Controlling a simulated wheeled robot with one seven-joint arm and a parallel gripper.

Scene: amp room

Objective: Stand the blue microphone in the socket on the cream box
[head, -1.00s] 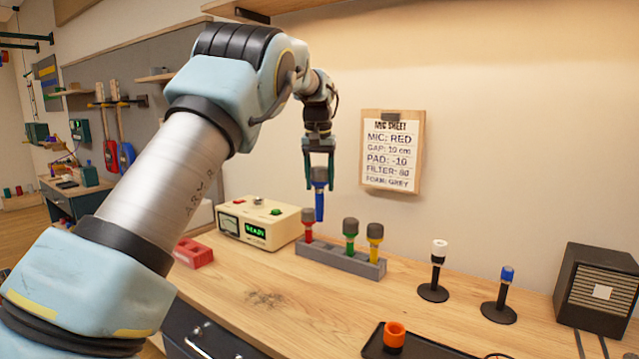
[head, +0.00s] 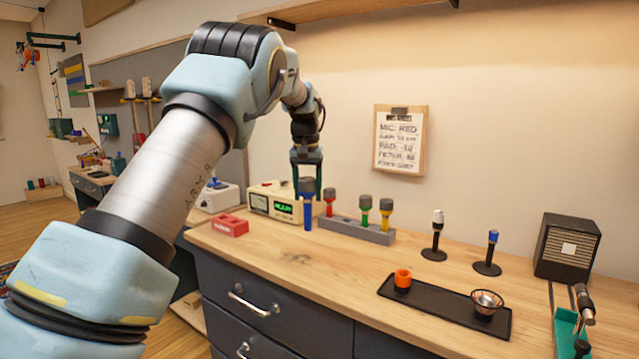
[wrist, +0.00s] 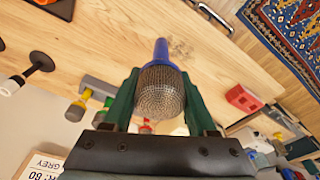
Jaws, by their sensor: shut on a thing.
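The blue microphone (head: 308,214) hangs upright in my gripper (head: 306,188), its dark mesh head between the fingers and its blue handle pointing down. In the wrist view the mesh head (wrist: 158,92) sits between the two green fingers, which are shut on it. The cream box (head: 259,202), with a dial and a lit green display, stands on the bench just left of and behind the microphone. Its socket cannot be made out. The microphone appears in front of the bench rack, apart from the box.
A grey rack (head: 350,229) holds red, green and yellow microphones. A red block (head: 230,226) lies left, near the bench edge. Two small stands, a black tray (head: 420,308) with an orange cup, and a dark speaker (head: 567,247) are to the right. The front middle bench is clear.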

